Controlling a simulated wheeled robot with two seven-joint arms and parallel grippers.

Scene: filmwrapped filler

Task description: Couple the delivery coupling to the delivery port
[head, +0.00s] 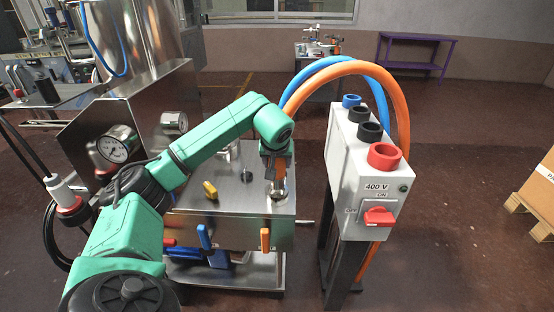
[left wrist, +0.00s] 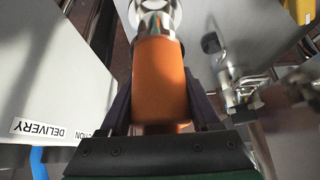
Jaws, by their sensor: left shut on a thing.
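My left gripper (head: 278,172) is shut on the orange delivery coupling (left wrist: 160,85), which stands near the right edge of the steel machine top. In the left wrist view the orange body sits between both fingers, with a shiny metal end at the top of the picture. In the head view a round steel fitting (head: 277,190), apparently the delivery port, is directly below the coupling. I cannot tell whether the two are seated or only touching. A DELIVERY label (left wrist: 42,129) shows upside down on a pale panel. My right gripper is not in view.
A grey-white 400 V box (head: 368,175) with a red switch stands close to the right. Orange (head: 390,85) and blue (head: 335,65) hoses arch over behind it. A yellow handle (head: 210,190) is on the steel top. A cardboard box (head: 542,185) is at far right.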

